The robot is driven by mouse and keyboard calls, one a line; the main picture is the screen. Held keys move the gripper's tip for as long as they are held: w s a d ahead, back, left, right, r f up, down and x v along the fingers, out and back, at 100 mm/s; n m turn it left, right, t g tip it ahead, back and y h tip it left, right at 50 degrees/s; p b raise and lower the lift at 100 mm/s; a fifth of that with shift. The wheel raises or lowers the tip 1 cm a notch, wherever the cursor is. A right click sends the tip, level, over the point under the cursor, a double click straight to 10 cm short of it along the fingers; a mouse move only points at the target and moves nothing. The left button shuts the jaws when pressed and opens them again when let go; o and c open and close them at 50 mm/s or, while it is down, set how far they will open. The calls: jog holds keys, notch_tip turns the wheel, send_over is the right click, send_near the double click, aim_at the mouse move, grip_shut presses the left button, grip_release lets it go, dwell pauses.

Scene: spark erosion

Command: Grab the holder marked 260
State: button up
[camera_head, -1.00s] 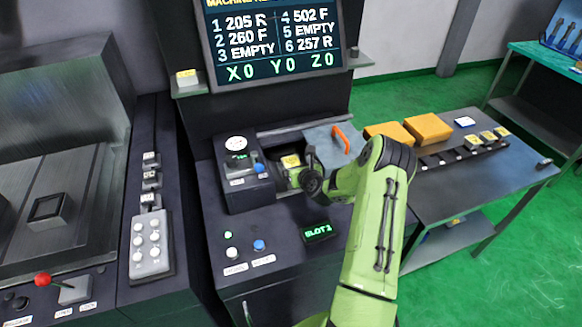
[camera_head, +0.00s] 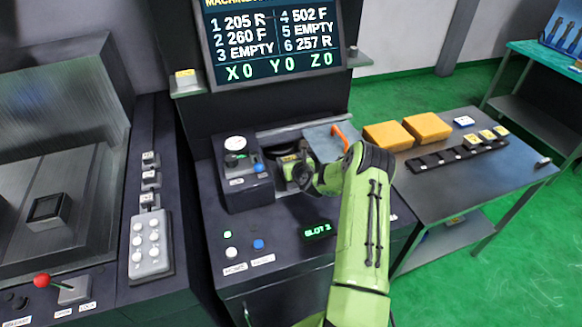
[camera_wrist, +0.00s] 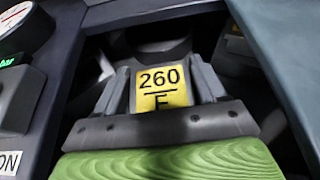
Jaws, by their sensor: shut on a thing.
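The holder marked 260 (camera_wrist: 162,88) shows in the wrist view, with a yellow label reading "260" over a line and "F". It sits inside the dark opening of the machine. My gripper (camera_wrist: 165,98) is shut on it, one grey finger on each side of the label. In the head view my gripper (camera_head: 296,170) reaches into the opening beside the gauge box, and my wrist hides most of the holder there. The holder's lower part is hidden in the wrist view.
The gauge box (camera_head: 243,180) stands close on the left of the opening. A grey-blue cover with an orange handle (camera_head: 341,134) is close on the right. A screen (camera_head: 272,40) lists slot 2 as 260 F. A side table (camera_head: 440,190) carries yellow blocks and a rack of holders.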

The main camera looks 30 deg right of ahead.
jog(key=shift+r, duration=0.1)
jog(key=shift+c, duration=0.9)
jog(key=shift+r, duration=0.1)
jog(key=shift+w+r, duration=0.1)
jog(key=shift+r, duration=0.25)
notch_tip(320, 180, up, 17)
jog(key=p, duration=0.2)
